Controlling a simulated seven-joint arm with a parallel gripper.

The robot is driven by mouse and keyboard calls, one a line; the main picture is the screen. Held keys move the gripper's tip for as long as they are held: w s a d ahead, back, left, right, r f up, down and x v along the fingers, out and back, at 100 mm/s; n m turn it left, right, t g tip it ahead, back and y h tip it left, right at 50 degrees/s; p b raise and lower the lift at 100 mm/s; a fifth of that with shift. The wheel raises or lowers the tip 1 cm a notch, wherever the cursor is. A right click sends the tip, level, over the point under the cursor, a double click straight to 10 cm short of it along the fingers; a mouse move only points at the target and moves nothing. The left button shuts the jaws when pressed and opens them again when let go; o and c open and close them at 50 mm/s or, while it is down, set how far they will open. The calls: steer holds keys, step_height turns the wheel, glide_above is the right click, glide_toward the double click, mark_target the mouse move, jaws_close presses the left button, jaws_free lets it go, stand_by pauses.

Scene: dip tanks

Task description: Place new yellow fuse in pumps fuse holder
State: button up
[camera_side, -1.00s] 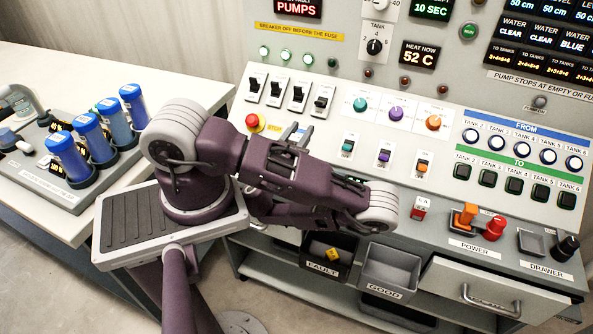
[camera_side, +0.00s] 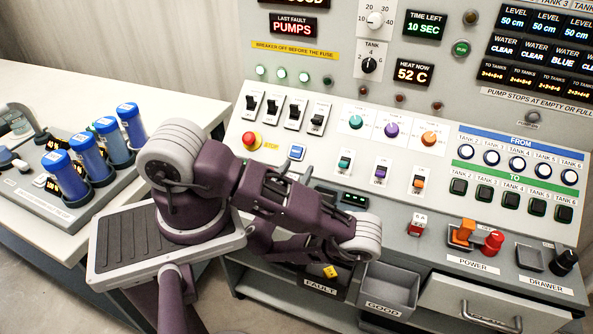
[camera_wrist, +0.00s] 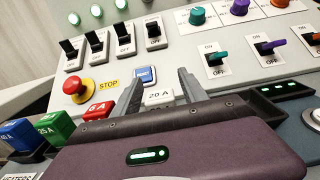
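My gripper (camera_wrist: 160,80) is low over the console below the blue reset button. Its two fingers stand apart, one on each side of a white plate marked 20 A (camera_wrist: 159,97), with gaps visible beside it. I cannot tell whether the plate is the top of a fuse or part of the holder, as my gripper body hides what is below. In the side view the fingers (camera_side: 284,168) stand just below the reset button. No yellow fuse body shows between them. A small yellow piece (camera_side: 330,271) lies in the FAULT bin.
The red stop button (camera_wrist: 77,88) and breaker switches (camera_wrist: 96,42) are close ahead. The GOOD bin (camera_side: 390,285) looks empty.

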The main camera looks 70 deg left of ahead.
steer(key=shift+r, duration=0.15)
steer(key=v, duration=1.1)
steer(key=shift+s+d+r, duration=0.1)
steer(key=shift+s+d, duration=0.15)
steer(key=shift+d, duration=0.05)
steer(key=s+d+r+n+g, duration=0.2)
steer(key=r+n+g, duration=0.7)
steer(key=r+n, duration=0.1)
steer(key=s+d+r+n+g, duration=0.2)
steer(key=r+n+g, duration=0.6)
steer(key=r+n, duration=0.15)
steer(key=d+r+n+t+h, duration=0.7)
steer(key=d+r+t+h, duration=0.2)
steer(key=r+h, duration=0.3)
steer(key=shift+d+t+h, duration=0.4)
steer(key=shift+d, duration=0.45)
